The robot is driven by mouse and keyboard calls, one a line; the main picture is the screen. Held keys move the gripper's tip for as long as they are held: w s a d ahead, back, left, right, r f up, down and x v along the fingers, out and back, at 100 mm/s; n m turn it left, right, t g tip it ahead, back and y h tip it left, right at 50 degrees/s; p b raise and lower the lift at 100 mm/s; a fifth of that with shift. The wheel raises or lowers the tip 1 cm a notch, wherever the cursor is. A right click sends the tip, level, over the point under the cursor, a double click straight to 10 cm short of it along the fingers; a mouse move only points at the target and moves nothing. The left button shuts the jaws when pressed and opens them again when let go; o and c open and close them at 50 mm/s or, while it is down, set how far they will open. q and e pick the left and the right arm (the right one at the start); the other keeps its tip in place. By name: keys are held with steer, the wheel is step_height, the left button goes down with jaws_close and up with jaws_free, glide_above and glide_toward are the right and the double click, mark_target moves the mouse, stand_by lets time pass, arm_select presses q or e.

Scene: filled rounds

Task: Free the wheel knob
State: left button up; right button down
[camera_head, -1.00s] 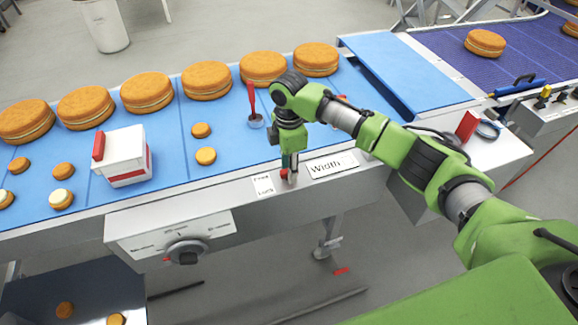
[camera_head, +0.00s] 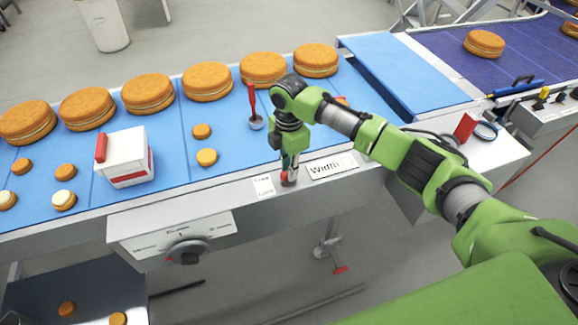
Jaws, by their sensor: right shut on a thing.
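My right gripper (camera_head: 289,172) reaches down to the front rail of the blue conveyor. It is shut on a small red lever (camera_head: 284,177), which the fingers partly hide. The lever stands beside a white label (camera_head: 264,186) reading Free and Lock, left of the Width label (camera_head: 331,167). A dark round knob (camera_head: 188,251) sits on the grey control panel (camera_head: 135,243) below the rail, apart from the gripper. I cannot tell which setting the lever is at. My left gripper is not in view.
Large filled rounds (camera_head: 148,93) line the back of the blue belt (camera_head: 225,130). Small rounds (camera_head: 206,157), a white and red box (camera_head: 126,160) and a red-handled tool (camera_head: 254,108) are nearer. A dark tray (camera_head: 40,290) is lower left. A purple belt (camera_head: 445,45) runs at right.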

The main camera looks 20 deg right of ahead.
steer(key=n+p, duration=0.1)
steer(key=n, duration=0.2)
steer(key=shift+r+n, duration=0.1)
steer(key=shift+n, duration=0.2)
steer(key=n, duration=0.3)
steer(key=shift+n, duration=0.3)
steer(key=n, duration=0.3)
steer(key=shift+n, duration=2.3)
steer(key=c, duration=2)
jaws_free()
step_height(320, 180, up, 12)
